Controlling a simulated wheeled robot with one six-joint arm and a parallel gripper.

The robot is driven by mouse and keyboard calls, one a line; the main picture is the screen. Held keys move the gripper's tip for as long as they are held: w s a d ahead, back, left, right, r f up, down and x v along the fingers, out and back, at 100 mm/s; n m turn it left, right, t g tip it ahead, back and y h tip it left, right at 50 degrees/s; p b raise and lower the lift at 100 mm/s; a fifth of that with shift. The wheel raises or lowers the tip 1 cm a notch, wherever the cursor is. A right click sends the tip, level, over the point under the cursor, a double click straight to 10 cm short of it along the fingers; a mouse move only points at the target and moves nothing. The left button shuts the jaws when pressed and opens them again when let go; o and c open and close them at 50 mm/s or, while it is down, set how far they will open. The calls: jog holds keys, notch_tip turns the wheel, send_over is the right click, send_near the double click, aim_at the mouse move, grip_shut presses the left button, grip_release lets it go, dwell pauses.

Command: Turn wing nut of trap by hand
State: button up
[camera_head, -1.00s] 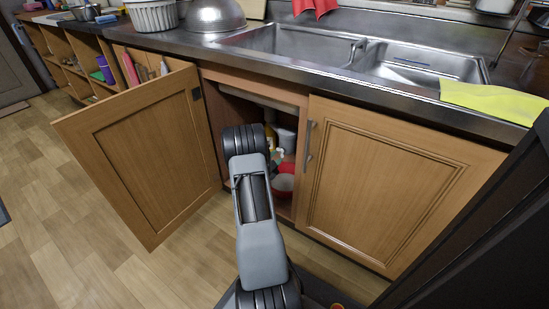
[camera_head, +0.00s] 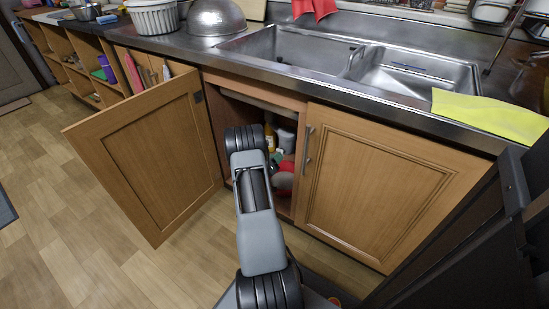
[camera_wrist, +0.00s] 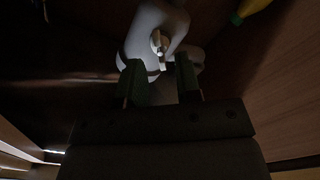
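In the wrist view, a pale grey-white trap (camera_wrist: 143,25) hangs in the dark cabinet. A small light wing nut (camera_wrist: 159,42) sits on its front. My gripper (camera_wrist: 161,76) is open, with its two dark green fingers apart, just short of the wing nut and a little below it in the picture. The gap between the fingers shows the pale trap and nothing held.
The left cabinet door (camera_head: 150,155) stands open and the right door (camera_head: 384,188) is shut. Inside the cabinet are a yellow bottle (camera_head: 269,137) and a red item (camera_head: 285,178). The wrist view shows a yellow item (camera_wrist: 250,9) at top right and a cabinet wall on the right.

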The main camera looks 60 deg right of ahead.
jog(key=shift+d, duration=0.1)
dwell(0.3)
jog(key=shift+d+b, duration=0.5)
jog(key=shift+d, duration=0.4)
jog(key=shift+c, duration=0.2)
grip_shut()
jog(key=shift+f, duration=0.1)
